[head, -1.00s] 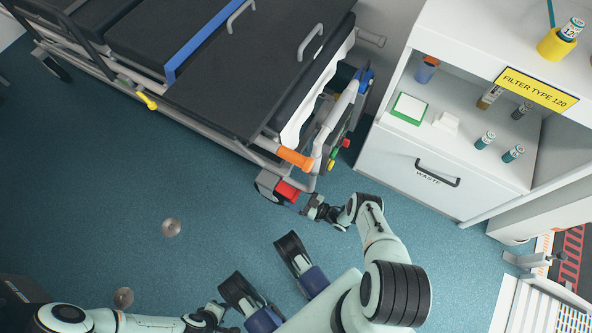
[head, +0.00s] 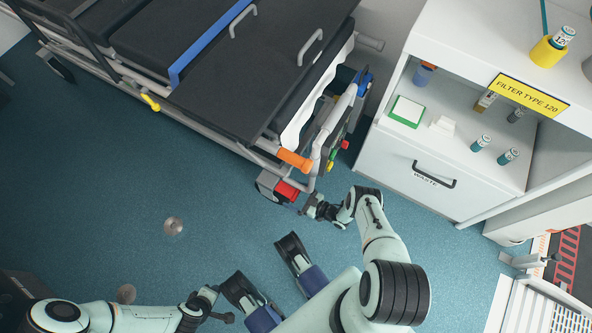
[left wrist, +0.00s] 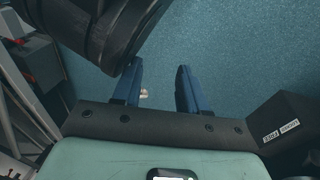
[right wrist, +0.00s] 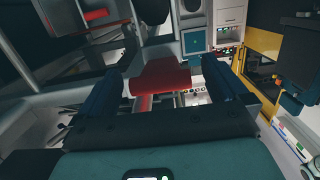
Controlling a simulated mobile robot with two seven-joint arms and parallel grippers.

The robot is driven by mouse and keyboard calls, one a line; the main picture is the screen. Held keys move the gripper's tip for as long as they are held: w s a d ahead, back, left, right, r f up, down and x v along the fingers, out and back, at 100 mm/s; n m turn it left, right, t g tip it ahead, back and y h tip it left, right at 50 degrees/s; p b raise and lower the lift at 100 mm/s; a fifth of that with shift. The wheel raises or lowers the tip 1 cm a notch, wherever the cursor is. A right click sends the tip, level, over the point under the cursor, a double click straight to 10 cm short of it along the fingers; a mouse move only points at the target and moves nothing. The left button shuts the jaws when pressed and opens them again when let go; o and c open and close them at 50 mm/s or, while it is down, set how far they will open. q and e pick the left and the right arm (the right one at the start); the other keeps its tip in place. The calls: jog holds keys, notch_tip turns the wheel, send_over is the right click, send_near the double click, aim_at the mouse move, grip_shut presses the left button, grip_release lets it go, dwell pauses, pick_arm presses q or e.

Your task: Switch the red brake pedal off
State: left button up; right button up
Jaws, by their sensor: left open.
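The red brake pedal (head: 287,190) sits low at the near end corner of the stretcher (head: 232,90), beside a wheel. My right gripper (head: 305,205) is at its right side, close to the floor. In the right wrist view the red pedal (right wrist: 160,78) shows between the two spread, dark fingers (right wrist: 160,72). I cannot tell whether they touch it. My left gripper (left wrist: 158,78) is open and empty, pointing at bare floor in the left wrist view. Whether the pedal is tilted up or down is not clear.
An orange handle (head: 295,160) juts out just above the pedal. A white cabinet (head: 400,175) with a waste drawer stands to the right. Round metal floor discs (head: 173,227) lie on the blue floor left of my arms. Open floor (head: 110,170) lies left of the pedal.

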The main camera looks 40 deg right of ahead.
pick_arm(q)
jog(key=shift+t, duration=0.5)
jog(key=w+r+p, duration=0.1)
jog(key=w+r, duration=0.1)
jog(key=r, duration=0.1)
jog(key=shift+w+d+r+p, duration=0.15)
jog(key=shift+w+d+p, duration=0.2)
jog(key=shift+p, duration=0.05)
pick_arm(e)
jog(key=v, duration=1.3)
jog(key=shift+s, duration=0.25)
jog(key=shift+f, duration=0.1)
